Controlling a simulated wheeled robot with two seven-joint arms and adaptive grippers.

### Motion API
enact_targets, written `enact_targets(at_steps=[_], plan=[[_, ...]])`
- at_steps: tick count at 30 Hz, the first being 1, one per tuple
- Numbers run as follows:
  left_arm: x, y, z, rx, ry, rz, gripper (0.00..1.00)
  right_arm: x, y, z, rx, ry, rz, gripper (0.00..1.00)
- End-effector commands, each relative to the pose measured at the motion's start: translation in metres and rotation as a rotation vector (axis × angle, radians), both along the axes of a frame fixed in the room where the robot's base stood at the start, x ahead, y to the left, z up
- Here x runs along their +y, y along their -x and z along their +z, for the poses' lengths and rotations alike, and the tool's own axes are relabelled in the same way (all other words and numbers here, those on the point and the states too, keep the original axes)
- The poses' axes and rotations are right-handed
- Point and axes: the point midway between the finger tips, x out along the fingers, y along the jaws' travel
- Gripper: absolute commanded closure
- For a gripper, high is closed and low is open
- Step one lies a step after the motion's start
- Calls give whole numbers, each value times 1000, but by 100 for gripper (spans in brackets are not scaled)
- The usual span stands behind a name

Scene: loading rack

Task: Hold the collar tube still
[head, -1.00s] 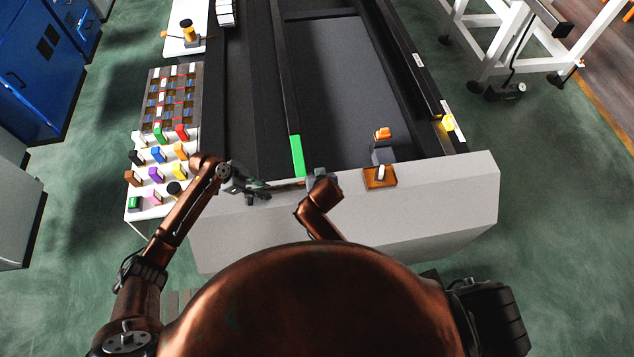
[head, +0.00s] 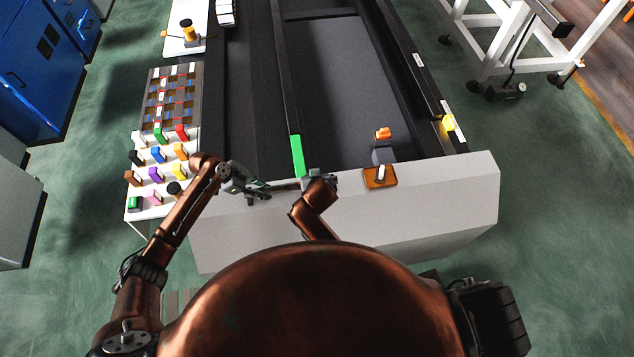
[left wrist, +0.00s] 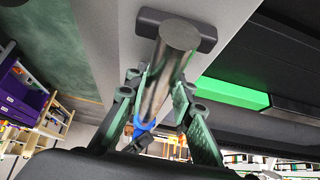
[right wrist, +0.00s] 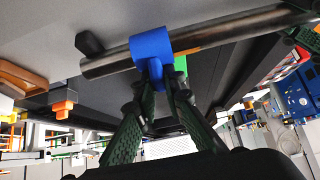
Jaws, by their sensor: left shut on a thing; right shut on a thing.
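The collar tube (left wrist: 160,72) is a grey metal tube with a blue collar (right wrist: 152,46) around it. My left gripper (head: 262,190) is shut on the tube, which runs between its fingers in the left wrist view. My right gripper (right wrist: 158,80) is shut on the narrow lower part of the blue collar. Both grippers are above the light grey front ledge. In the head view the tube is a thin dark line between the grippers, and my right arm mostly hides the collar.
A dark block (right wrist: 90,43) on the ledge is close to the tube. A green strip (head: 297,156) lies behind the grippers. An orange-brown plate (head: 380,177) with a white piece is to the right. Several coloured blocks stand on a white table (head: 143,214) at left.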

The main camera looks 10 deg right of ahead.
Motion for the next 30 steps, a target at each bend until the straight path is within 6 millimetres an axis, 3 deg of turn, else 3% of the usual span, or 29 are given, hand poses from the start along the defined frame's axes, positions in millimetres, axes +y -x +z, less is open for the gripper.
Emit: enact_targets(at_steps=[1, 15, 25, 26, 30], plan=[[-2, -2, 2, -6, 5, -2, 100, 1, 7, -13, 30, 2, -2, 100], [-3, -2, 3, -7, 6, -1, 100, 19, 7, -13, 30, 2, -2, 100], [-3, -2, 3, -8, 7, -2, 100, 20, 7, -13, 30, 4, -2, 100], [-3, -2, 3, -8, 7, -2, 100, 20, 7, -13, 30, 4, -2, 89], [-3, -2, 3, -8, 7, -2, 100, 20, 7, -13, 30, 4, -2, 80]])
